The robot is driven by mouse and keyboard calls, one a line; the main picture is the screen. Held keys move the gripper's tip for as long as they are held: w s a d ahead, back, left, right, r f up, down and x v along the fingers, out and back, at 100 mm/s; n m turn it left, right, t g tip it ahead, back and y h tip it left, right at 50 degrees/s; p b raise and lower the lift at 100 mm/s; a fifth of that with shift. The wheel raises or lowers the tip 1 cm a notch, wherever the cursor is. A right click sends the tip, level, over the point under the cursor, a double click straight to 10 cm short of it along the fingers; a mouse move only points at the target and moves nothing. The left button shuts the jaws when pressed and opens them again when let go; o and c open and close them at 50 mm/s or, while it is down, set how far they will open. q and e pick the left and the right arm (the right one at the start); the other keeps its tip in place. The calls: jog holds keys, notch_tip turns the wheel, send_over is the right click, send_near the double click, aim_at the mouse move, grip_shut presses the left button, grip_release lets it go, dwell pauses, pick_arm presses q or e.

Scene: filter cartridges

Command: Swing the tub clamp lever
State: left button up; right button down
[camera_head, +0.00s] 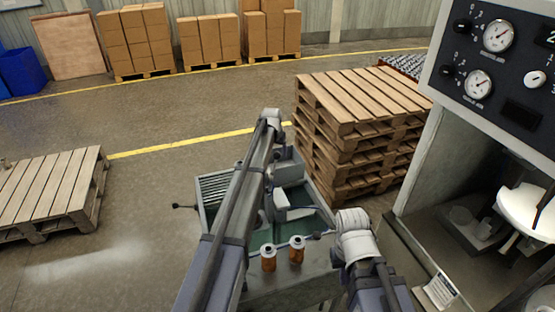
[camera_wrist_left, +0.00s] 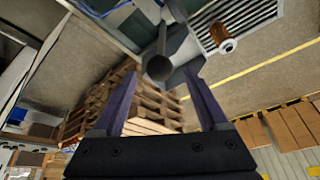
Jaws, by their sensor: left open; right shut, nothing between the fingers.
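A lever with a round dark knob (camera_wrist_left: 158,68) points at the camera in the left wrist view. Its rod runs up towards the tub fitting. My left gripper (camera_wrist_left: 161,76) is open, its two fingers apart on either side of the knob in that picture; I cannot tell whether they touch it. In the head view the grey-green tub (camera_head: 205,217) is partly covered by my left arm, which also hides the left fingers. Another dark-knobbed rod (camera_head: 176,206) sticks out to the left of the tub. My right arm shows at the right, but its fingers do not.
Two orange-brown cartridges (camera_head: 268,258) (camera_head: 297,250) stand near the tub's front edge. An orange-brown cylinder (camera_wrist_left: 222,38) lies by the ribbed plate (camera_wrist_left: 245,18). Stacked pallets (camera_head: 350,135) stand behind, and a gauge panel (camera_head: 510,65) at the right. Open floor (camera_head: 120,195) is at left.

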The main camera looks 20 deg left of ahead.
pick_arm(q)
jog(key=b, duration=0.6)
send_over(273, 174)
jog(key=w+d, duration=0.1)
jog(key=w, duration=0.2)
notch_tip(273, 174, down, 7)
jog(key=shift+d+r, duration=0.1)
grip_shut()
dwell(0.7)
